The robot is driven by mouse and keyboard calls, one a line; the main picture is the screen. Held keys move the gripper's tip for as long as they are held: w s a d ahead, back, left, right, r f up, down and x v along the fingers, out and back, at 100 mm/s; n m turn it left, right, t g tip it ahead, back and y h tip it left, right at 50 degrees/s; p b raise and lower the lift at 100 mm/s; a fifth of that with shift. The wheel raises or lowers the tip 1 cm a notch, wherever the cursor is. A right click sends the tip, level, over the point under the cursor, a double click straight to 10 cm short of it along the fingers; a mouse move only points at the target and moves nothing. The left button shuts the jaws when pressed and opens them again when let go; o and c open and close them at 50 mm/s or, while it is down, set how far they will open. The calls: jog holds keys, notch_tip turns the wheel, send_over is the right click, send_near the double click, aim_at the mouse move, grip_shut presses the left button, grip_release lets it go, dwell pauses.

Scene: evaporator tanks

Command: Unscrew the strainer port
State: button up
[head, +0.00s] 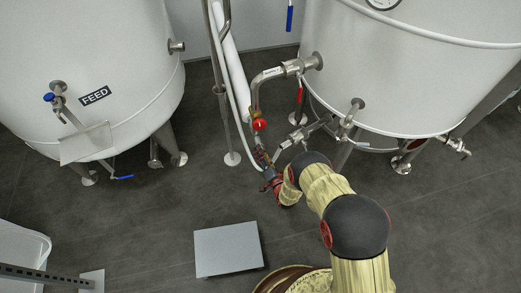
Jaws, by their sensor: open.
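A pipe run with brass-coloured fittings (261,156) comes down between the two tanks, in the middle of the head view. The strainer port is too small, and partly covered by my wrist, to pick out for certain. My arm reaches up from the lower right and bends down at its dark joint. My gripper (270,184) is at the low end of this pipe run, small and partly hidden among red and dark parts. It is open. I cannot tell whether its fingers touch or surround a fitting.
A white tank marked FEED (112,55) stands left, and another white tank (405,75) stands right, both on metal legs. A red-capped fitting (259,124) and a red-handled valve (299,93) are above my gripper. A grey plate (228,250) lies below; dark floor around it is clear.

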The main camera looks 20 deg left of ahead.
jog(key=m+t, duration=0.1)
jog(key=m, duration=0.7)
jog(key=m+t+y, duration=0.1)
jog(key=m, duration=0.7)
jog(key=shift+f, duration=0.2)
jog(key=shift+w, duration=0.1)
grip_shut()
dwell(0.4)
jog(key=n, duration=0.5)
jog(key=shift+w+d+r+g+y, duration=0.1)
jog(key=shift+r+g+y, duration=0.1)
jog(key=shift+g+y, duration=0.1)
jog(key=shift+n, duration=0.3)
